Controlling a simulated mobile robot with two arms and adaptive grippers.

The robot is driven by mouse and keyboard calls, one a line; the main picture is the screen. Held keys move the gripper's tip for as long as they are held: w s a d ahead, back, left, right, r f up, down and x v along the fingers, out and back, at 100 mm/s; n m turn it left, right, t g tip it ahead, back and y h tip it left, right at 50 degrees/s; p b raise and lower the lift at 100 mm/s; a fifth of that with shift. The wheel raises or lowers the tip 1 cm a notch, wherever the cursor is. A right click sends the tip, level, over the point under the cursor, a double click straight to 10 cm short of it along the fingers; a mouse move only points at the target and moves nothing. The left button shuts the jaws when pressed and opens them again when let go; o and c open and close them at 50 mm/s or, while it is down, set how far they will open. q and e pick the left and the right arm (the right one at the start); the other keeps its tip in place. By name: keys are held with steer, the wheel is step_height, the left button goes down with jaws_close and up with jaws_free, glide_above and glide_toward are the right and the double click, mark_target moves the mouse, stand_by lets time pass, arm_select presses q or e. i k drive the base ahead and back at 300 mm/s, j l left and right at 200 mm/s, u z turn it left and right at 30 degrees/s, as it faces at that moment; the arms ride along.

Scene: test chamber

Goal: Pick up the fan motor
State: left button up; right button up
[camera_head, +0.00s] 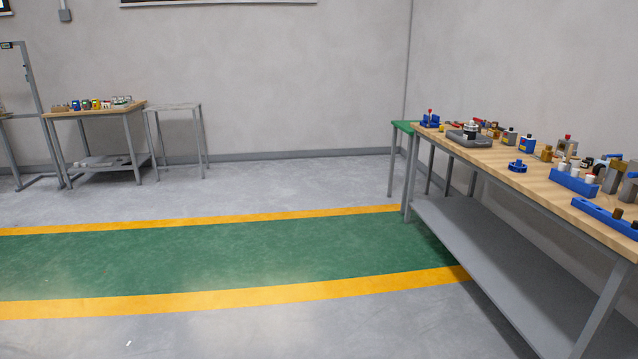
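I cannot tell for sure which of the small things is the fan motor. A black-and-white cylinder (470,131) stands on a dark grey plate (460,140) toward the far end of the long wooden-topped workbench (508,177) at the right. A low round blue part (517,166) lies nearer the bench's left edge. Neither of my grippers is in view.
Blue holders (575,182) with small parts stand on the near part of the bench. A green-topped table (404,127) adjoins its far end. A smaller bench (98,111) and a grey stand (176,107) are at the back left. The green floor lane (200,254) is clear.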

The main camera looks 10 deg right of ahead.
mark_target(468, 134)
steer(key=i+z, duration=0.15)
steer(key=i, duration=0.45)
steer(key=i+z, duration=0.15)
steer(key=i, duration=0.4)
steer(key=i+j+z, duration=0.15)
steer(key=i, duration=0.45)
steer(key=i+j+z, duration=0.2)
steer(key=i, duration=0.35)
steer(key=i+l, duration=0.2)
steer(key=i, duration=1.1)
steer(key=i+l+z, duration=0.15)
steer(key=i, duration=1.1)
steer(key=i+u, duration=0.25)
steer(key=i, duration=0.55)
steer(key=i+l+u, duration=0.2)
steer(key=i, duration=0.6)
steer(key=i+z, duration=0.3)
steer(key=i+j+z, duration=0.3)
steer(key=i, duration=0.15)
